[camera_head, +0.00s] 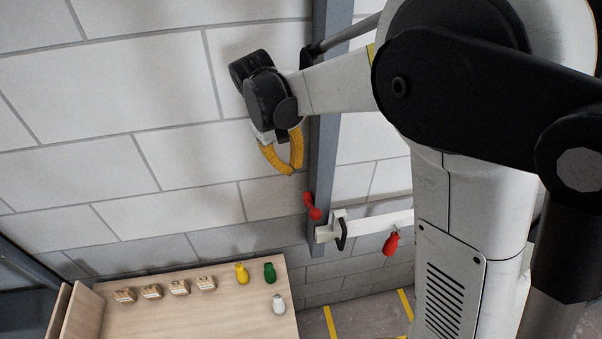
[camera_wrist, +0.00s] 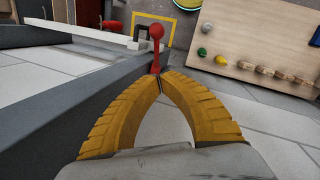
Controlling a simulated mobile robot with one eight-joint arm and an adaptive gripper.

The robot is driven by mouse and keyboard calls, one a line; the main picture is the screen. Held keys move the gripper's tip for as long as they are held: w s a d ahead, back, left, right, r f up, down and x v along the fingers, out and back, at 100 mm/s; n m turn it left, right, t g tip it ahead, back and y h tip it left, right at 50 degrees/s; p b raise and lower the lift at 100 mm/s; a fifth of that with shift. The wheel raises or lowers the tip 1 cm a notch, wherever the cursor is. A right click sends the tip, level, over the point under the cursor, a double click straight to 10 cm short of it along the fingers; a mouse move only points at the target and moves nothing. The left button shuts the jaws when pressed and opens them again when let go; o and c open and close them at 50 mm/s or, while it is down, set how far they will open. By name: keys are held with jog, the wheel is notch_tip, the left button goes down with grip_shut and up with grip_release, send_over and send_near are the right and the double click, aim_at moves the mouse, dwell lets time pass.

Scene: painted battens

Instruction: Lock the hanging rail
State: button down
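A white rail (camera_head: 378,222) runs level across the lower end of a grey upright post (camera_head: 323,150); it also shows in the wrist view (camera_wrist: 75,31). A red lever (camera_head: 312,206) is on the post just above the rail end. In the wrist view the red lever (camera_wrist: 157,34) stands upright with a round knob, just beyond my fingertips. A black handle (camera_head: 342,235) is at the rail's end, and a second red handle (camera_head: 391,243) hangs farther right. My gripper (camera_head: 292,171) is above and left of the lever, its yellow fingertips (camera_wrist: 161,78) together and empty.
A wooden table (camera_head: 190,318) below holds several small wooden blocks (camera_head: 152,291) and yellow (camera_head: 242,273), green (camera_head: 270,272) and white (camera_head: 279,305) pieces. A block wall (camera_head: 110,100) stands behind. Yellow lines (camera_head: 331,322) mark the floor at lower right.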

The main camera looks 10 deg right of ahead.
jog(key=r, duration=0.1)
send_near(310, 203)
jog(key=f, duration=0.2)
jog(key=shift+g+h, duration=0.3)
jog(key=shift+h, duration=0.1)
jog(key=s, duration=0.1)
jog(key=s+d+f, duration=0.1)
jog(key=s, duration=0.1)
jog(key=shift+s+d+f, duration=0.15)
jog(key=shift+s+f, duration=0.05)
jog(key=shift+f, duration=0.1)
jog(key=shift+s, duration=0.1)
jog(key=shift+s+f+m+t, duration=0.3)
jog(key=shift+f+t, duration=0.05)
jog(key=shift+t, duration=0.05)
